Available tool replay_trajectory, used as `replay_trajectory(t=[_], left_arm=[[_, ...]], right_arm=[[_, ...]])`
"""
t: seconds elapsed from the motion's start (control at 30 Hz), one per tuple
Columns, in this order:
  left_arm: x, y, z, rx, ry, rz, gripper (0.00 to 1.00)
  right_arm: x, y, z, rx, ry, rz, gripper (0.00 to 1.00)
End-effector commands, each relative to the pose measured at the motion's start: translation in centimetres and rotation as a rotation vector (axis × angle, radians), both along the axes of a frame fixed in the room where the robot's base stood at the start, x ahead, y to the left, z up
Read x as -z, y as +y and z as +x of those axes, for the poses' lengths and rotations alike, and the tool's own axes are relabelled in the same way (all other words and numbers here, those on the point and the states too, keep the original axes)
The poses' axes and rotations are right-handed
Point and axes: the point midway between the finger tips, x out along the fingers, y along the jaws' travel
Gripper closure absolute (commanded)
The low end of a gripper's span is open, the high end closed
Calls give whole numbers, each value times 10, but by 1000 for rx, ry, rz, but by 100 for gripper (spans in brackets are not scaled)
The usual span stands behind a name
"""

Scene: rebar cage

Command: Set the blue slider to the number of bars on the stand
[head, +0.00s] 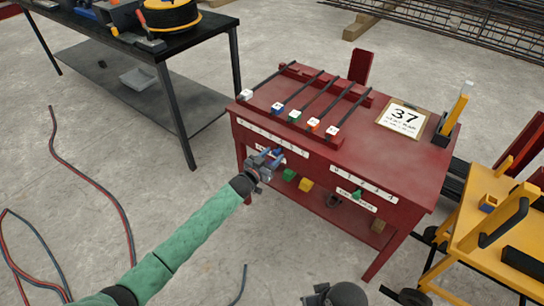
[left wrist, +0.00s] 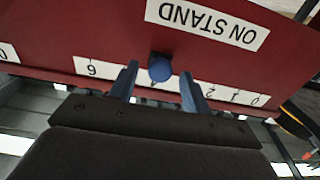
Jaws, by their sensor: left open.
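The blue slider (left wrist: 160,68) is a round knob on the red front of the bench, below an upside-down "ON STAND" label in the left wrist view. My left gripper (left wrist: 160,85) is open, with one blue finger on each side of the knob; I cannot tell whether they touch it. The fingers hide part of the number strip (left wrist: 235,96), so the knob's number is not readable. In the head view my left gripper (head: 268,160) is at the bench front. Several dark bars (head: 320,97) with coloured end caps lie side by side on the red stand (head: 287,72).
A green knob (head: 357,194) sits on another number strip to the right. A clipboard marked 37 (head: 402,117) lies on the red bench top (head: 375,150). Coloured blocks rest on its lower shelf. A black table (head: 185,38) stands left, a yellow cart (head: 478,235) right.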

Motion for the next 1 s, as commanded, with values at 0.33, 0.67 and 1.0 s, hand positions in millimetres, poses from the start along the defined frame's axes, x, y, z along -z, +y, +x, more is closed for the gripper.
replay_trajectory(t=[0.33, 0.67, 1.0], left_arm=[[0, 0, 0, 0, 0, 0, 95], [0, -13, -10, 2, 2, -2, 100], [1, -41, -30, 0, 1, 1, 100]], right_arm=[[0, 0, 0, 0, -1, 0, 100], [-3, 0, 0, -1, 1, -1, 100], [-16, -7, -1, 8, 10, -15, 100]])
